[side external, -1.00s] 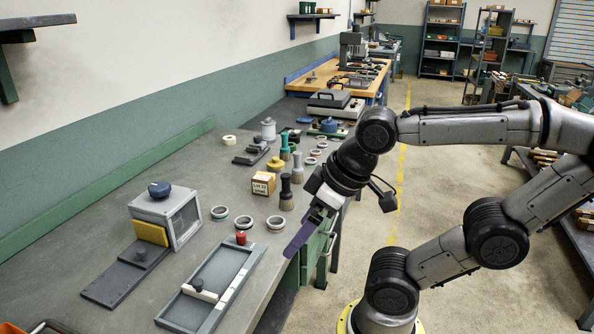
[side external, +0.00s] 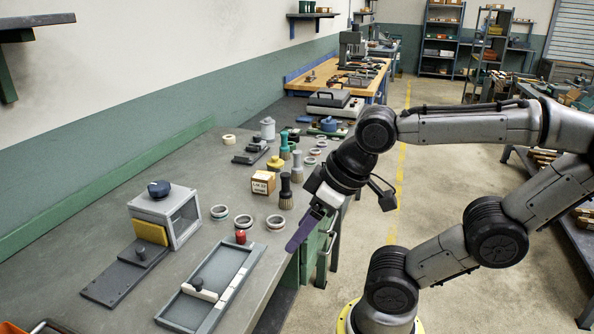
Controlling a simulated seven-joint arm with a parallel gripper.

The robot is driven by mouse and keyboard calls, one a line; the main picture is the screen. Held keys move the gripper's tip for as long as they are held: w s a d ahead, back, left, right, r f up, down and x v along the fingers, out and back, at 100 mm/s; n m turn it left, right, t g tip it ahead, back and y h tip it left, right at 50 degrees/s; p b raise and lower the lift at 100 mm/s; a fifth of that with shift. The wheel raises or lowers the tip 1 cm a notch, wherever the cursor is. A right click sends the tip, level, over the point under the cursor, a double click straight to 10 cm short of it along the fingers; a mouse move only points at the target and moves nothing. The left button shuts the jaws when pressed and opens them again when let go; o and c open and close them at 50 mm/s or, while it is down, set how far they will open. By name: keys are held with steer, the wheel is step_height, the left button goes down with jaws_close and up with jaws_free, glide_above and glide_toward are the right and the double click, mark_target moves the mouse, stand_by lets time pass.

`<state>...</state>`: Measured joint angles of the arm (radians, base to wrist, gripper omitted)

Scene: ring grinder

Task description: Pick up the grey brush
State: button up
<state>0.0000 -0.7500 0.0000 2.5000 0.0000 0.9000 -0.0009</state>
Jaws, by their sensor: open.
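The grey brush (side external: 297,165) stands upright on the grey workbench (side external: 165,215), bristles down, with a light grey handle. A black-handled brush (side external: 285,190) stands just in front of it, and a teal-handled brush (side external: 285,147) stands behind it to the left. My gripper (side external: 298,236), with purple fingers, is open over the bench's right edge. It is nearer the camera than the grey brush and apart from it. Only one finger shows clearly, and I see nothing held.
A labelled cardboard box (side external: 262,183) and a yellow-lidded container (side external: 275,164) stand left of the brushes. Several rings (side external: 276,223) lie nearby. A grey box with a blue knob (side external: 163,215) and a tray with a red knob (side external: 210,285) stand toward the front.

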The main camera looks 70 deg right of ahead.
steer(key=w+d+r+m+t+h, duration=0.1)
steer(key=w+d+r, duration=0.3)
steer(key=w+r, duration=0.3)
steer(key=w+d+r+m+h, duration=0.1)
steer(key=w+d+r, duration=0.35)
steer(key=w, duration=0.35)
steer(key=w+d+m+h, duration=0.1)
steer(key=w+d+m, duration=0.1)
steer(key=w+d, duration=0.3)
steer(key=w+d+m, duration=0.1)
steer(key=w+d, duration=0.1)
steer(key=d, duration=0.5)
steer(key=m+g, duration=0.4)
steer(key=m, duration=0.2)
glide_above(296, 162)
steer(key=s+a, duration=0.1)
steer(key=s, duration=0.1)
step_height(296, 162, down, 14)
steer(key=shift+n, duration=0.3)
steer(key=x, duration=1.3)
jaws_close()
steer(key=shift+r, duration=0.1)
